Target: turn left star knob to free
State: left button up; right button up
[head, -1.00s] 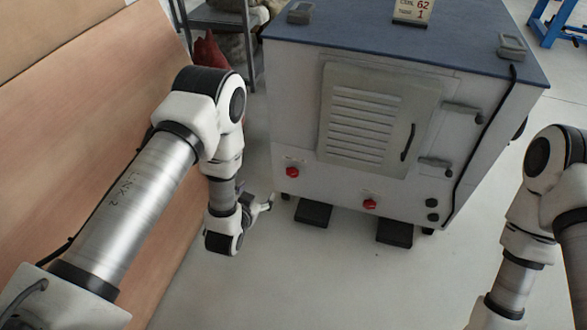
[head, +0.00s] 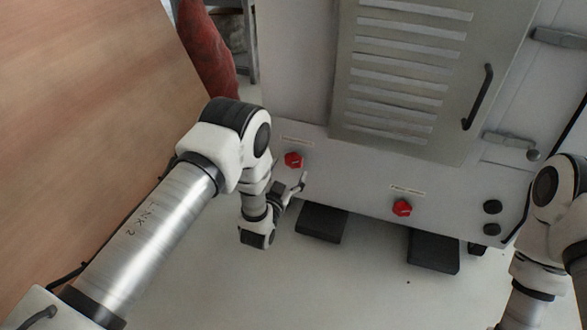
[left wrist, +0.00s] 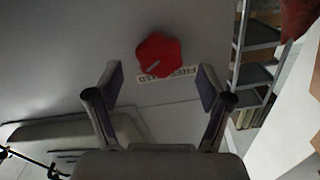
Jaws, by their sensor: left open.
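The left red star knob (head: 293,160) sits low on the front of the grey cabinet, near its left edge. It also shows in the left wrist view (left wrist: 158,60), with a small pale mark on its face and a partly covered printed label (left wrist: 170,75) behind it. My left gripper (head: 293,188) is just below the left knob in the head view. In the left wrist view my left gripper (left wrist: 160,76) is open and empty, with the knob between and beyond its fingertips, apparently not touched. My right gripper is out of view.
A second red knob (head: 402,208) sits to the right on the cabinet (head: 350,180). Two black knobs are at its lower right. Dark blocks (head: 322,222) stand on the floor below. A wooden panel (head: 80,110) is on the left and a red object (head: 207,50) stands behind.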

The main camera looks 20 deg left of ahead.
aim_at(292, 163)
pick_arm(q)
jog(key=w, duration=0.1)
jog(key=w+b, duration=0.1)
jog(key=w, duration=0.1)
jog(key=w+b, duration=0.1)
jog(key=shift+w+d+f, duration=0.1)
jog(key=shift+w+f, duration=0.15)
jog(key=shift+w+r, duration=0.15)
jog(key=shift+w, duration=0.05)
jog(key=c, duration=1.2)
jog(key=shift+o, duration=0.2)
